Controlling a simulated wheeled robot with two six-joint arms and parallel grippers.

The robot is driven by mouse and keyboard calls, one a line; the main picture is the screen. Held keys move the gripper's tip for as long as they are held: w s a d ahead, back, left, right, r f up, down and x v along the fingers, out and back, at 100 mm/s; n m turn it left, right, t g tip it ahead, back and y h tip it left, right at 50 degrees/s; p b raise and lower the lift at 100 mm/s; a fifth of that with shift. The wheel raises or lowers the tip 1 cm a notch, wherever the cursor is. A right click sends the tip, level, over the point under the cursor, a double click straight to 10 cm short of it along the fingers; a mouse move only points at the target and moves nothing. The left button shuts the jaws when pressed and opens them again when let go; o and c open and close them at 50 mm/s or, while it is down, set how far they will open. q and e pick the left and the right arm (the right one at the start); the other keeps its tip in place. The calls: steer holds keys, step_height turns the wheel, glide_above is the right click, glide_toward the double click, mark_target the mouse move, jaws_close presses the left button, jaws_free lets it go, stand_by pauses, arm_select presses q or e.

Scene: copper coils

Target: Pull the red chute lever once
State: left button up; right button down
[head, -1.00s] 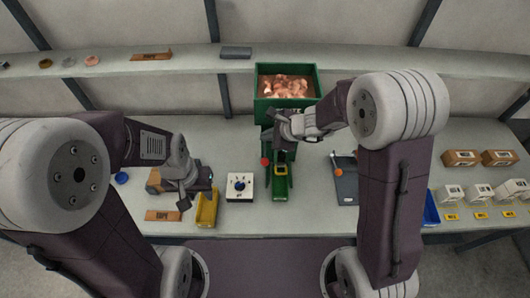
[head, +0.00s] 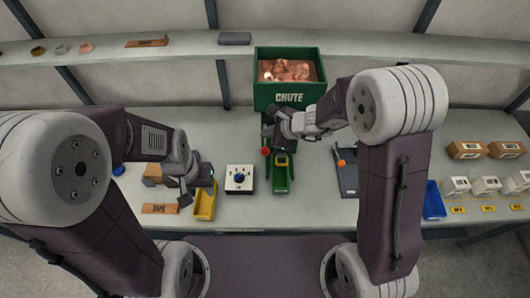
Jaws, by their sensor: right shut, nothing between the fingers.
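The red lever knob (head: 265,151) shows as a small red ball at the left side of the green chute (head: 289,97). The chute has a bin of copper-coloured pieces on top and a narrow green outlet below. My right gripper (head: 268,131) is shut and empty, just above the red knob in the picture. I cannot tell whether it touches the lever, and the lever's shaft is mostly hidden. My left gripper (head: 188,196) points down at the left, beside the yellow tray; its finger opening is unclear.
A white box with a blue knob (head: 240,179) and a yellow tray (head: 205,201) stand left of the chute outlet. A dark plate with an orange ball (head: 346,177) lies to the right. A blue tray (head: 433,201) and several small boxes are further right.

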mark_target(267, 149)
steer(key=shift+s+f+b, duration=0.2)
steer(key=shift+f+b, duration=1.3)
steer(key=shift+f, duration=0.3)
steer(key=shift+f, duration=0.1)
stand_by(0.4)
steer(key=shift+f+b, duration=0.3)
steer(key=shift+b, duration=0.3)
